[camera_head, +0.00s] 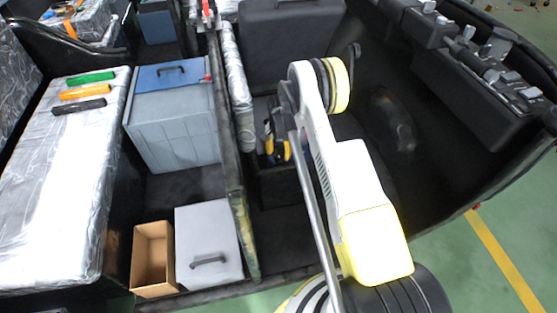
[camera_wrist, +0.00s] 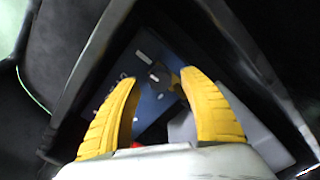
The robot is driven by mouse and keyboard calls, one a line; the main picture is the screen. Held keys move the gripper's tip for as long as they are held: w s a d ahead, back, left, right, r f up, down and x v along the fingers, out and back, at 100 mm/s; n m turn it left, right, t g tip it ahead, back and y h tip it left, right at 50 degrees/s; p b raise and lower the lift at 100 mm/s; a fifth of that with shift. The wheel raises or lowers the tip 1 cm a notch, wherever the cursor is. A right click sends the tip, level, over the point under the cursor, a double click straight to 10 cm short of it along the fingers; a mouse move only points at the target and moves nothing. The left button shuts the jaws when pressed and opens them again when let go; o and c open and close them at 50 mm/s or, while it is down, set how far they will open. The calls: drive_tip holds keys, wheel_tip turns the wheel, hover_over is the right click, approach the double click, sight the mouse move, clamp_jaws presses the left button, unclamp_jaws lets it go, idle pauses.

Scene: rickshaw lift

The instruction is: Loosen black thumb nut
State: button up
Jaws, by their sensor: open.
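My gripper (camera_wrist: 159,78) shows in the wrist view with its two yellow fingers apart and nothing held between them. A small dark knob that looks like the black thumb nut (camera_wrist: 157,73) is on a blue panel (camera_wrist: 148,102), between and just beyond the fingertips. I cannot tell whether any finger touches it. A small yellow piece (camera_wrist: 175,81) shows beside the right fingertip. In the head view my gripper (camera_head: 278,150) is low in the dark compartment in the middle, partly hidden by my arm, and the nut cannot be made out there.
Dark walls enclose the panel closely in the wrist view. A grey block (camera_wrist: 185,130) lies behind the right finger. In the head view, a grey bin with a blue lid (camera_head: 172,115), a cardboard box (camera_head: 153,258) and a grey case (camera_head: 208,240) stand to the left.

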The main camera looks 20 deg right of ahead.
wheel_tip(320, 180, down, 2)
drive_tip(key=shift+f, duration=0.1)
drive_tip(key=shift+c, duration=0.6)
clamp_jaws()
